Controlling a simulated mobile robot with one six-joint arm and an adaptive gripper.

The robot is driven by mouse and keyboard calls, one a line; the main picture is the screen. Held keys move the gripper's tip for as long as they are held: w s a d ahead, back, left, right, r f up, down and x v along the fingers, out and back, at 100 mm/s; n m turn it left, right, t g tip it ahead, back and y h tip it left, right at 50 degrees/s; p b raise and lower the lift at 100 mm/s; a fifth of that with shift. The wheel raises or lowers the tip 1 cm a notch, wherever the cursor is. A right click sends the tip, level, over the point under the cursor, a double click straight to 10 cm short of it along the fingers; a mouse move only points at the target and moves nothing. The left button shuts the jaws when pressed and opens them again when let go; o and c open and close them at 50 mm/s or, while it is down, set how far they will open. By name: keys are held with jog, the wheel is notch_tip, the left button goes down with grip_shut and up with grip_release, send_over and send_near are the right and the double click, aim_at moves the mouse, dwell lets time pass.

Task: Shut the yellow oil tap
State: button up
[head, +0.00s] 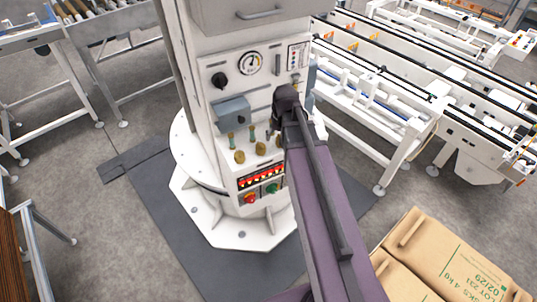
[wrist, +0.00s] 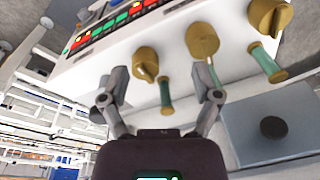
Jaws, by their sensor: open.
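Yellow taps sit in a row on the white column panel. In the head view one tap (head: 239,157) is at the left and another tap (head: 261,148) is right of it; my arm partly hides the right end. The wrist view shows three: a left tap (wrist: 145,62), a middle tap (wrist: 202,40) with its handle pointing down the picture, and a right tap (wrist: 268,15). I cannot read which is the oil tap. My gripper (wrist: 160,82) is open and empty in front of the panel, its fingers apart around the left tap's line, not visibly touching it.
Red and green buttons (head: 261,193) sit below the taps. Conveyors (head: 375,85) stand at right; cartons (head: 445,255) lie front right.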

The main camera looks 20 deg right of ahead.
jog(key=s+a+f+g+b, duration=0.1)
jog(key=s+a, duration=0.3)
jog(key=a, duration=0.1)
jog(key=shift+s+f+m, duration=0.25)
jog(key=shift+f+m, duration=0.05)
jog(key=shift+s, duration=0.1)
jog(key=s+a+n, duration=0.1)
jog(key=s, duration=0.1)
jog(key=s+a+f+n+b, duration=0.1)
jog(key=s+a+n, duration=0.1)
jog(key=shift+a+h, duration=0.1)
jog(key=shift+h, duration=0.2)
dwell(1.2)
